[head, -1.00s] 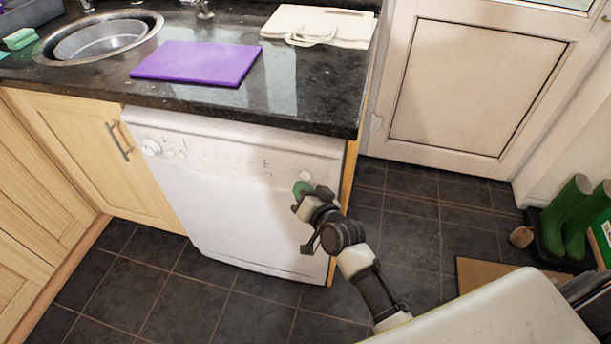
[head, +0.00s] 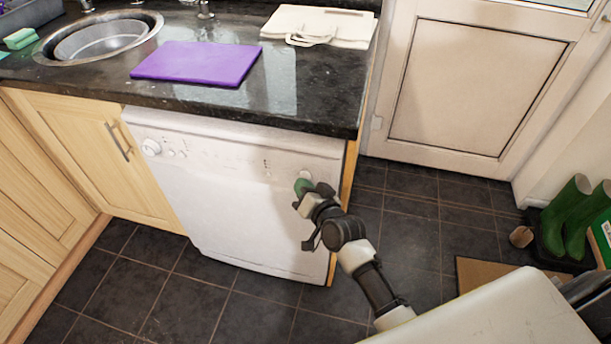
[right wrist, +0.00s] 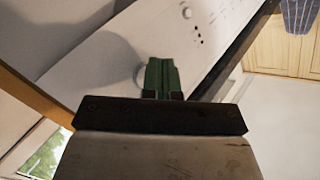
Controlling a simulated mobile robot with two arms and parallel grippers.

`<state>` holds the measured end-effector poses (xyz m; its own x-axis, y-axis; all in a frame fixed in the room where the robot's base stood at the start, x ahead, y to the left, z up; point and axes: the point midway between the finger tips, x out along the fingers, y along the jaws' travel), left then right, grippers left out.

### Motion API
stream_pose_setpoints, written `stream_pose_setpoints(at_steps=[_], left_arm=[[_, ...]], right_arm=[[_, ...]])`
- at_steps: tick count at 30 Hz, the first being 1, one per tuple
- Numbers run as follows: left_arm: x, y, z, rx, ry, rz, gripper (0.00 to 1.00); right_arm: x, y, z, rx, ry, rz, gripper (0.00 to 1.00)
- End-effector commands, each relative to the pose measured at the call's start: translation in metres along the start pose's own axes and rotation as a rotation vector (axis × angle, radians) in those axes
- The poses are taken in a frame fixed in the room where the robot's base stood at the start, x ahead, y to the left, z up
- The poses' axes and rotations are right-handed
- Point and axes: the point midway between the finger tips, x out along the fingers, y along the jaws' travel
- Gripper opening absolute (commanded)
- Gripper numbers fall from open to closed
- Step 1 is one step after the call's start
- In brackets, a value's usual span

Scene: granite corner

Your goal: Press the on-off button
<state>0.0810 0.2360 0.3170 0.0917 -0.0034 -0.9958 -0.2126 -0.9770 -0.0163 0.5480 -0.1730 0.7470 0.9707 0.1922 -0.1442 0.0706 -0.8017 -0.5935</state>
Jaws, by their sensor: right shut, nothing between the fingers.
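The white dishwasher (head: 235,205) stands under the dark worktop, its control panel along the top of its front. A round pale button (head: 306,175) sits near the panel's right end, and the gripper covers its lower part. It also shows in the right wrist view as a round edge (right wrist: 139,76) just left of the fingers. My right gripper (head: 303,186) is shut and empty, its green fingertips right at the button. In the right wrist view the fingertips (right wrist: 162,72) are together, close to the panel; I cannot tell whether they touch. My left gripper is out of view.
A round dial (head: 151,147) and small marks sit farther left on the panel. The worktop edge (head: 240,116) overhangs above the gripper. A purple board (head: 197,63) lies on top. Green boots (head: 567,215) stand at the right. The floor before the dishwasher is clear.

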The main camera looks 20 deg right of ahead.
Motion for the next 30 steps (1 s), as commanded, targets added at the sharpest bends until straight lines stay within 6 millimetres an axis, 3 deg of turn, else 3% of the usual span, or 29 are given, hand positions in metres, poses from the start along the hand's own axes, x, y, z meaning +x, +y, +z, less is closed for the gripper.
stream_pose_setpoints(at_steps=[30], left_arm=[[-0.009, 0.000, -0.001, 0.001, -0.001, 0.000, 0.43]], right_arm=[[-0.006, -0.005, 0.005, 0.000, 0.000, 0.000, 0.00]])
